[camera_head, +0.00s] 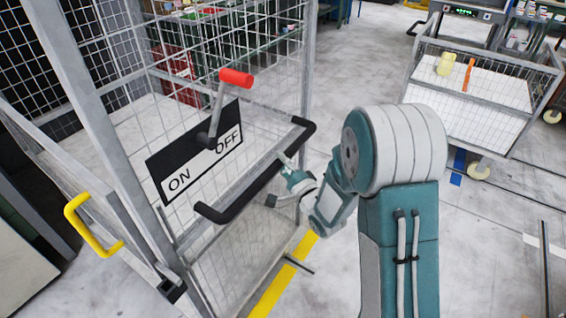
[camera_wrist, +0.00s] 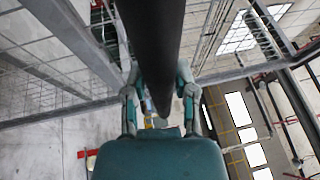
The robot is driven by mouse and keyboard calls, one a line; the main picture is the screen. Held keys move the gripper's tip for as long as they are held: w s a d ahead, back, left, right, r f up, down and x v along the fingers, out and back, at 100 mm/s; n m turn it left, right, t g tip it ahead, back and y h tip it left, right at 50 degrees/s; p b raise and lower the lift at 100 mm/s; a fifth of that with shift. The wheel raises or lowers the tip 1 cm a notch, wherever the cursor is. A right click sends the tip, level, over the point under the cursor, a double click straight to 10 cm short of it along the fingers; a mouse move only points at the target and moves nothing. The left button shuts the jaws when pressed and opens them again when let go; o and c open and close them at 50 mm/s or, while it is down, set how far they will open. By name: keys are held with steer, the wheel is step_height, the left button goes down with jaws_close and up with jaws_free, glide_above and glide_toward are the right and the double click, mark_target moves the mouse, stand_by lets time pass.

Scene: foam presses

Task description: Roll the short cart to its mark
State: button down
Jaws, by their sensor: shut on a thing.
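A low mesh-sided cart (camera_head: 483,52) on pale wheels stands at the upper right of the head view. It carries a small yellow item (camera_head: 446,64) and an orange item (camera_head: 468,75). My gripper (camera_head: 281,183) is shut on a black bar handle (camera_head: 237,202) on the front of a tall mesh cage (camera_head: 308,60). In the wrist view the black bar (camera_wrist: 155,40) runs between both fingers. Whether this handle belongs to the short cart I cannot tell.
A red-handled lever (camera_head: 236,78) rises by an ON/OFF plate (camera_head: 178,168) near my gripper. A yellow handle (camera_head: 88,226) sits at the left. A yellow floor stripe (camera_head: 279,282) runs below the cage. Grey floor is open between the cage and the low cart.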

steer(key=shift+s+f, duration=0.1)
steer(key=shift+f, duration=0.2)
steer(key=shift+c, duration=2)
jaws_free()
steer(key=shift+r, duration=0.15)
steer(key=v, duration=1.2)
